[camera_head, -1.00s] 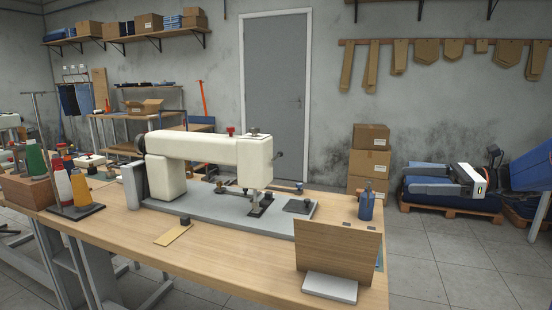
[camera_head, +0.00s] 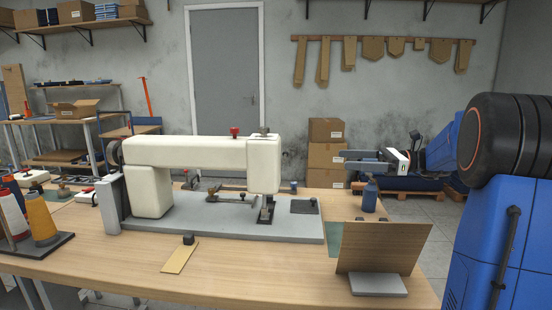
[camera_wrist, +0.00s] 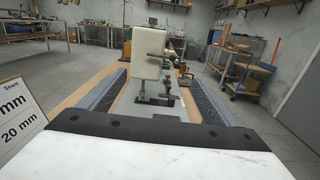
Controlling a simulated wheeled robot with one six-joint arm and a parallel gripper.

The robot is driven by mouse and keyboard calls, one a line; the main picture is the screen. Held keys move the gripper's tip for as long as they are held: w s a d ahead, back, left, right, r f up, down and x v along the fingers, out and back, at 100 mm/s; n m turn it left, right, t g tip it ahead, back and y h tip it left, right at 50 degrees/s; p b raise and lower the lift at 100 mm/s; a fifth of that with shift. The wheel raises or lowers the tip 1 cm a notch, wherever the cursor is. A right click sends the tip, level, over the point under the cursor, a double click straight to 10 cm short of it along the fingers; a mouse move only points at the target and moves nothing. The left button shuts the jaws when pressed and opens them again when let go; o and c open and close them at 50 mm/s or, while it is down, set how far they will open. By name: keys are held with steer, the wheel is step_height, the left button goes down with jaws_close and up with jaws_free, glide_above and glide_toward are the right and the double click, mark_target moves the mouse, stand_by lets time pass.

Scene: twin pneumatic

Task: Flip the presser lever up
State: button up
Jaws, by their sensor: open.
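The cream sewing machine (camera_head: 205,153) stands on its grey bed (camera_head: 225,222). Its head end (camera_wrist: 151,52) faces me in the wrist view, with the presser foot (camera_wrist: 155,98) below. A dark rod that looks like the presser lever (camera_wrist: 176,48) sticks out at the right side of the head in the wrist view; in the head view I cannot make it out. My gripper (camera_head: 346,160) is open and empty, to the right of the machine head and apart from it. In the wrist view its two fingers (camera_wrist: 154,80) flank the machine from near the camera.
A blue bottle (camera_head: 369,198) stands below my gripper. Thread cones (camera_head: 40,217) stand at the left. The air between gripper and machine head is clear.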

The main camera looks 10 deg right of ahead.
mark_target(285, 157)
steer(key=x, duration=1.7)
steer(key=shift+a, duration=0.3)
steer(key=shift+f, duration=0.1)
steer(key=c, duration=1.4)
steer(key=shift+a, duration=0.1)
